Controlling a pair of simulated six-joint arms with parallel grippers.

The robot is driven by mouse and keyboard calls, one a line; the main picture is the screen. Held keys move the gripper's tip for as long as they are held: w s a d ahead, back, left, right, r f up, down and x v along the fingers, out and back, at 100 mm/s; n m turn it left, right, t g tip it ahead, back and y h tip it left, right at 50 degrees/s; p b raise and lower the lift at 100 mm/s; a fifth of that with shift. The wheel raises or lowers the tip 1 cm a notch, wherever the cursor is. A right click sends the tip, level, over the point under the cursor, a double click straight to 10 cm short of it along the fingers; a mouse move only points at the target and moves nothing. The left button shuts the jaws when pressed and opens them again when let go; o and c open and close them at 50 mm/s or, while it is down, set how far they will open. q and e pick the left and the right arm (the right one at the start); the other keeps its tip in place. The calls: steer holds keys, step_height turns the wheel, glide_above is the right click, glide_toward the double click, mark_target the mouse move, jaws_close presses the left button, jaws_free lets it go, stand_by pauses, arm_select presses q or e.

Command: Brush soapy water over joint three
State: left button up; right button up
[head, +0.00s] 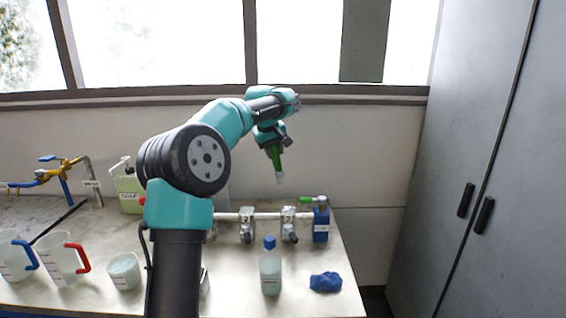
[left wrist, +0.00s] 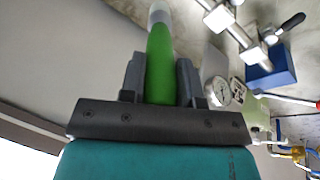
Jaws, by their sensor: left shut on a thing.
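My left gripper (head: 272,142) is shut on the green handle of a brush (head: 277,160); its pale tip hangs down above the pipe, touching nothing. The left wrist view shows the green handle (left wrist: 160,60) between the two fingers (left wrist: 160,82). Below, a horizontal pipe (head: 268,215) carries grey joints. One joint (head: 247,222) has a tag that looks like 2; the one to its right (head: 289,222) has a tag I cannot read surely. The pipe's left part is hidden behind my arm. A white cup (head: 124,271) stands at the front left. My right gripper is not in view.
A blue block (head: 321,225) with a green-handled valve ends the pipe at right. Jugs (head: 62,258), a green soap bottle (head: 130,193) and a yellow valve assembly (head: 62,170) stand left.

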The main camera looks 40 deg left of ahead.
mark_target(277, 164)
arm_select(q)
steer(key=shift+s+a+r, duration=0.1)
steer(key=shift+a+r, duration=0.25)
steer(key=shift+a, duration=0.05)
steer(key=shift+f, duration=0.1)
step_height(277, 164, down, 5)
steer(key=shift+r, duration=0.1)
stand_by(0.5)
stand_by(0.3)
steer(key=n+y, duration=0.1)
steer(key=n, duration=0.2)
steer(key=n+g, duration=0.1)
steer(key=n, duration=0.2)
steer(key=n+y, duration=0.1)
steer(key=n, duration=0.2)
steer(key=shift+r+g+y, duration=0.3)
steer(key=shift+f, duration=0.1)
